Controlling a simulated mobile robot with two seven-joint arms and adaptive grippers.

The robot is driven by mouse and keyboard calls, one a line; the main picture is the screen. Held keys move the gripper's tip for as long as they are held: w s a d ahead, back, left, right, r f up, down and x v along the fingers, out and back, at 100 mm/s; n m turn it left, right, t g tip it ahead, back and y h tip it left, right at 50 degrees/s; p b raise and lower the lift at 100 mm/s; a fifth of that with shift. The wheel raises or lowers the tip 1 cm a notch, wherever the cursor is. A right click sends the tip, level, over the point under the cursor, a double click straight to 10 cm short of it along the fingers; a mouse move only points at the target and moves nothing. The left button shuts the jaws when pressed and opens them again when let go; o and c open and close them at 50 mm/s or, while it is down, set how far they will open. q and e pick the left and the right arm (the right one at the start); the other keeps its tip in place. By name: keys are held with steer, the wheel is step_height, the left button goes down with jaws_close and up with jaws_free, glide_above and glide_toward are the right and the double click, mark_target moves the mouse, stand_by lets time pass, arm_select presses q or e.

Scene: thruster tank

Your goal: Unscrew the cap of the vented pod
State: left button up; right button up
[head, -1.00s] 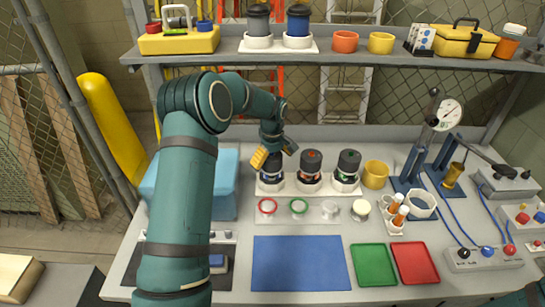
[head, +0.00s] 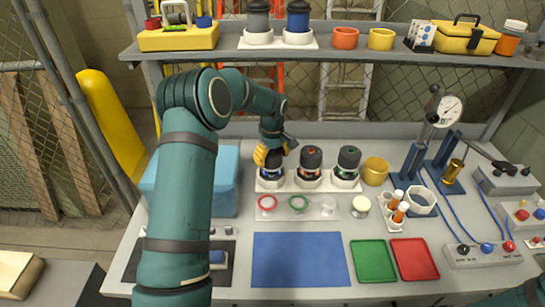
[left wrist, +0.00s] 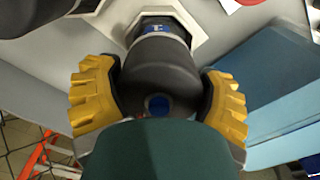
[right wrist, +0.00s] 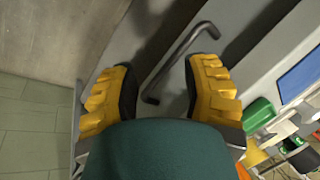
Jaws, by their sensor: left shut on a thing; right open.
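Three dark-capped pods stand in a row in a white rack (head: 299,187). The left pod (head: 270,172) has a blue band and is partly covered by my left gripper (head: 268,155). The middle pod (head: 311,162) has a red dot on its cap, and the right pod (head: 348,164) has a green dot. In the left wrist view, my left gripper (left wrist: 160,90) is shut on the left pod's dark cap (left wrist: 160,65), which has a blue dot. I cannot tell which pod is vented. My right gripper (right wrist: 158,82) is open and empty.
A blue mat (head: 300,260), green tray (head: 373,261) and red tray (head: 414,259) lie in front. A blue box (head: 222,180) stands left of the pods.

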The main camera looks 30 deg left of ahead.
arm_select(q)
steer(key=n, duration=0.8)
steer(key=shift+r, duration=0.1)
steer(key=n+p, duration=0.1)
steer(key=n, duration=0.3)
steer(key=shift+n, duration=0.3)
steer(key=n+p, duration=0.2)
steer(key=n, duration=0.1)
steer(key=shift+n, duration=0.4)
steer(key=shift+s+n, duration=0.1)
steer(key=shift+n, duration=0.3)
